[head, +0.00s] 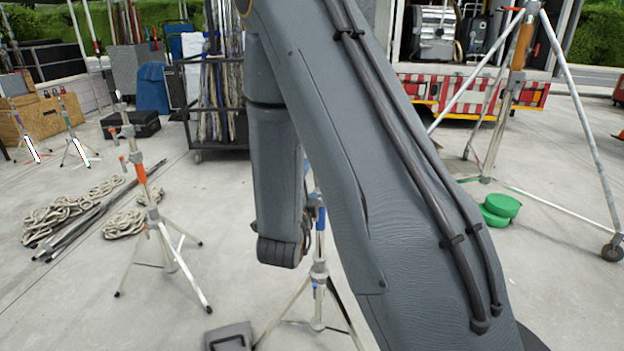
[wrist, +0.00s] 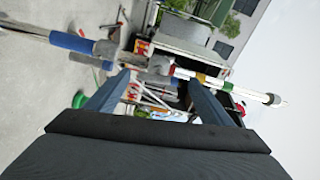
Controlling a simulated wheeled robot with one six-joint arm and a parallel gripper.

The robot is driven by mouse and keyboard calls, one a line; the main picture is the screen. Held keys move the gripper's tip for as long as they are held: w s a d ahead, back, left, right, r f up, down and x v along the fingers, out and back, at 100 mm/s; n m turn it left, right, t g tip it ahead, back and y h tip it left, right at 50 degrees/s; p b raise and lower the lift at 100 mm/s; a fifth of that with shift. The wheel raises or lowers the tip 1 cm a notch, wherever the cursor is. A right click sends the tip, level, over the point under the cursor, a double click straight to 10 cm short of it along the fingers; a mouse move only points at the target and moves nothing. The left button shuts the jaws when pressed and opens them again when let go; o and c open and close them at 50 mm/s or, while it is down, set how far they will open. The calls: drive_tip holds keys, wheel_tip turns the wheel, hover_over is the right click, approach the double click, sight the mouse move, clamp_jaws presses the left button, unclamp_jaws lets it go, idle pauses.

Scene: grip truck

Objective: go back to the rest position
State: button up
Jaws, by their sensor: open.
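My gripper (wrist: 158,82) shows in the wrist view, with its two blue-grey fingers apart and nothing held firmly between them. A light stand's pole (wrist: 40,35) with a blue band runs sideways across that view, just beyond or at the fingertips; I cannot tell whether it touches them. In the head view my arm covers the middle and hides my gripper. A stand with a blue band (head: 320,245) shows partly behind my arm, upright on spread legs.
A stand with an orange band (head: 142,174) is on the left, near coiled ropes (head: 70,212). A wheeled rack (head: 212,105) stands behind. Green round items (head: 500,207) lie on the right, near a tall tripod (head: 517,60). A truck (head: 430,88) is at the back.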

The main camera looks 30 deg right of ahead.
drive_tip(key=shift+v, duration=0.85)
